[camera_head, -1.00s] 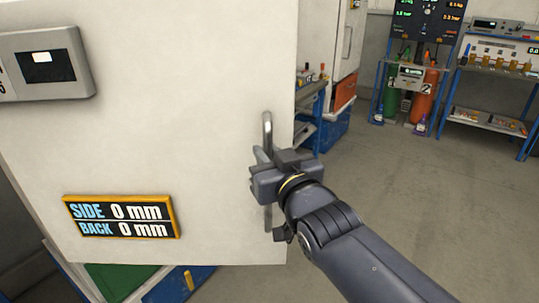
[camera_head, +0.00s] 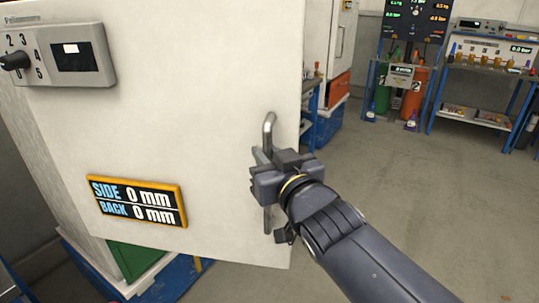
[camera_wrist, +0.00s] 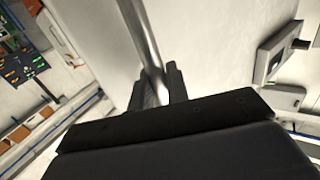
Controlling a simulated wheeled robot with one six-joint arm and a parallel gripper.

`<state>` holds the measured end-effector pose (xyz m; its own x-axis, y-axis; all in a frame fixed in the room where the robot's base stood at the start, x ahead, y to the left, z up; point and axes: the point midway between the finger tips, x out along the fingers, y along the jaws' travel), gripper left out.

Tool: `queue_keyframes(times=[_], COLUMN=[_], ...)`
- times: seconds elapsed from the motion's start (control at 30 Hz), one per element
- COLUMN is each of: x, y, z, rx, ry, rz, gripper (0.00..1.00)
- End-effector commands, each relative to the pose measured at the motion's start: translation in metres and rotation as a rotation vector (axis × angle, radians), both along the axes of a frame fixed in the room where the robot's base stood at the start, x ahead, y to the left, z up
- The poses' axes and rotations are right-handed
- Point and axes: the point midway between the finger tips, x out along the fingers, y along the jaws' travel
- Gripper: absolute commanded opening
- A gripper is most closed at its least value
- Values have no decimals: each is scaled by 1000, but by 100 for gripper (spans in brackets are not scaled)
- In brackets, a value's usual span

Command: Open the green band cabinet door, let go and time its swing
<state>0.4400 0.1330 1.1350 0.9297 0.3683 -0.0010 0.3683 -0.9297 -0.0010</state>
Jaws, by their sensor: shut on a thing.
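The white cabinet door (camera_head: 215,120) fills the left of the head view, with a vertical metal bar handle (camera_head: 268,130) near its right edge. My gripper (camera_head: 262,183) is shut around the middle of the handle. In the wrist view the handle bar (camera_wrist: 141,40) runs down between my fingers (camera_wrist: 160,86). A green panel (camera_head: 132,260) shows below the door's lower edge; I cannot tell whether it is the green band. The frames do not clearly show whether the door stands ajar.
A dial box (camera_head: 65,55) and a sign (camera_head: 137,202) reading SIDE 0 mm, BACK 0 mm are on the white front. Grey floor (camera_head: 400,190) lies open at right. Gas cylinders (camera_head: 412,90) and a blue-framed bench (camera_head: 485,85) stand at the back.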

Motion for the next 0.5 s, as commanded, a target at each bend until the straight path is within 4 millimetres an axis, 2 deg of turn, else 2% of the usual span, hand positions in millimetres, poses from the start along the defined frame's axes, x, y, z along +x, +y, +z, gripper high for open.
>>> queue_keyframes(times=[0.43,0.47,0.5], x=[0,0,0], y=[2,2,1], z=[4,4,4], rx=[2,2,2], ry=[-9,-9,-9], rz=[4,4,4], gripper=[0,18,21])
